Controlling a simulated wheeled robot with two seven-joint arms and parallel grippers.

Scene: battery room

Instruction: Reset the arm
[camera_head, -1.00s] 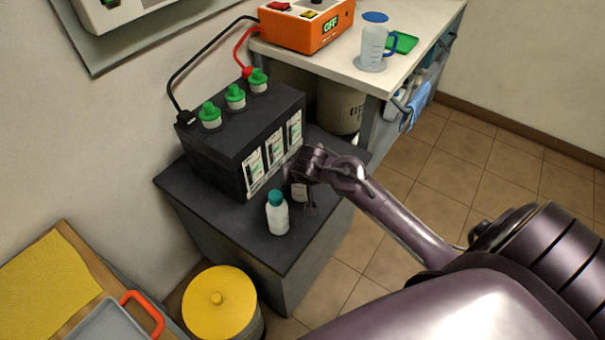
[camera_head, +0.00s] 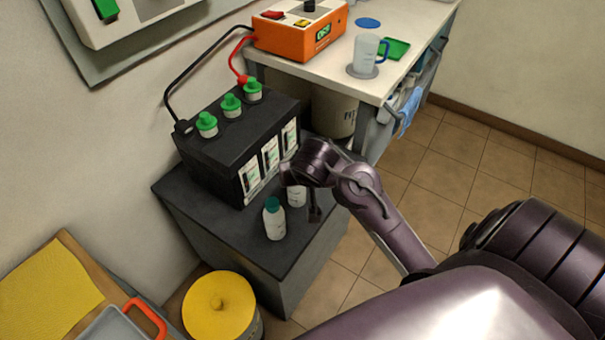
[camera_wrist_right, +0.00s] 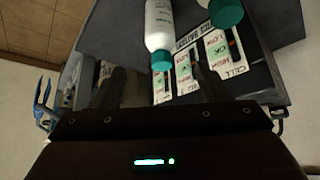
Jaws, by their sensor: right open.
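My right arm reaches in from the lower right of the head view. Its gripper (camera_head: 304,203) hangs over the dark stand, at the front of the black battery (camera_head: 235,140). In the right wrist view the two dark fingers of this gripper (camera_wrist_right: 162,86) are spread apart with nothing held between them. A white bottle with a teal cap (camera_head: 274,222) stands upright on the stand, left of the gripper. A second white bottle (camera_head: 297,194) is partly hidden behind the gripper. Both bottles show in the right wrist view, one central (camera_wrist_right: 158,25), one further right (camera_wrist_right: 226,13). My left gripper is not seen.
The dark stand (camera_head: 255,255) carries the battery, with green caps and cables. An orange charger (camera_head: 300,32), a jug (camera_head: 366,55) and a green tray (camera_head: 395,48) are on the white bench (camera_head: 345,82). A yellow-lidded bin (camera_head: 218,305) stands front left. Tiled floor is clear at right.

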